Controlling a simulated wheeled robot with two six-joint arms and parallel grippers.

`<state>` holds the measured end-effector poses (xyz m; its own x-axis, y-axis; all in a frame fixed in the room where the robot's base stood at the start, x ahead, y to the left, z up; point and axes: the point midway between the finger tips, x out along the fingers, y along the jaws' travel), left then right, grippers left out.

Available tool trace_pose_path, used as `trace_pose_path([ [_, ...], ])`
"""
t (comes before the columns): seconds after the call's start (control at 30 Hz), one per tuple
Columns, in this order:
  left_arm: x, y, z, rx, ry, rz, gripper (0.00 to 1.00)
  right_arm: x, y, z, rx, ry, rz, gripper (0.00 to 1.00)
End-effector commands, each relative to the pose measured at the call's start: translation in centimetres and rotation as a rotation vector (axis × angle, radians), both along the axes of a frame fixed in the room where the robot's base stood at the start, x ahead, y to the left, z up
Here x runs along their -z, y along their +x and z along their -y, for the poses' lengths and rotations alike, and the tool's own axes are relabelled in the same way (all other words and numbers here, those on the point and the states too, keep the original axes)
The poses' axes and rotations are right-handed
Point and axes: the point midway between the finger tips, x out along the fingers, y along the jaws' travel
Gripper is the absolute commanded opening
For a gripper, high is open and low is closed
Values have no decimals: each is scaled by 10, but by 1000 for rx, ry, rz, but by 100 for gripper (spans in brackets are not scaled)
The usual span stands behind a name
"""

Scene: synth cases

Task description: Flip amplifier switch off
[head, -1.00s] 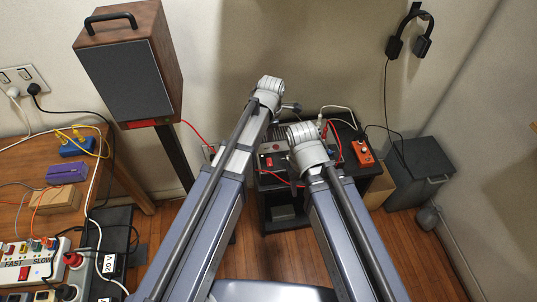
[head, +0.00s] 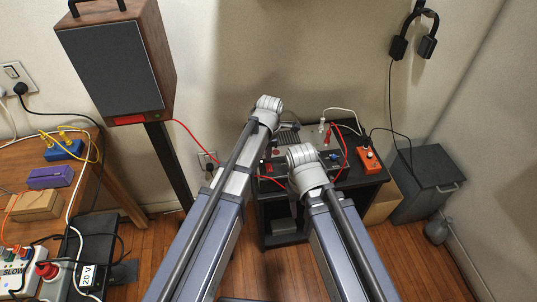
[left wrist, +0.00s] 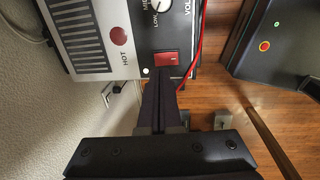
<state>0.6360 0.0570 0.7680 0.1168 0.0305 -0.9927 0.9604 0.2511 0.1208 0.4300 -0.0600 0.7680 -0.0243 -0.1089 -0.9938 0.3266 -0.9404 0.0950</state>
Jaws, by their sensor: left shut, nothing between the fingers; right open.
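The amplifier (left wrist: 100,40) fills the upper left of the left wrist view, with a silver panel, black vents and a round red lamp marked HOT. Its red rocker switch (left wrist: 168,60) sits low on the panel, beside a volume dial. My left gripper (left wrist: 161,88) is shut and empty, its fingertips just below the switch in the picture; I cannot tell if they touch. In the head view the amplifier (head: 296,150) is partly hidden behind my arms. The rocker's on or off position is unclear.
An orange box (head: 368,160) and red leads lie on the black stand (head: 350,178). A tall speaker (head: 118,65) stands left. A black unit with buttons (left wrist: 285,45) shows in the wrist view.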

Motion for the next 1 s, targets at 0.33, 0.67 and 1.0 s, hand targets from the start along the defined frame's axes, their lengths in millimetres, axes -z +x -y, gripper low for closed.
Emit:
trace_pose_path([
  [0.33,43,5,-1,0,0,0,0,43,0,0,0,0,0,50],
  [0.67,43,5,-1,0,0,0,0,43,0,0,0,0,0,50],
  [1.0,54,16,-3,-3,-19,-75,0,52,0,0,0,0,0,50],
])
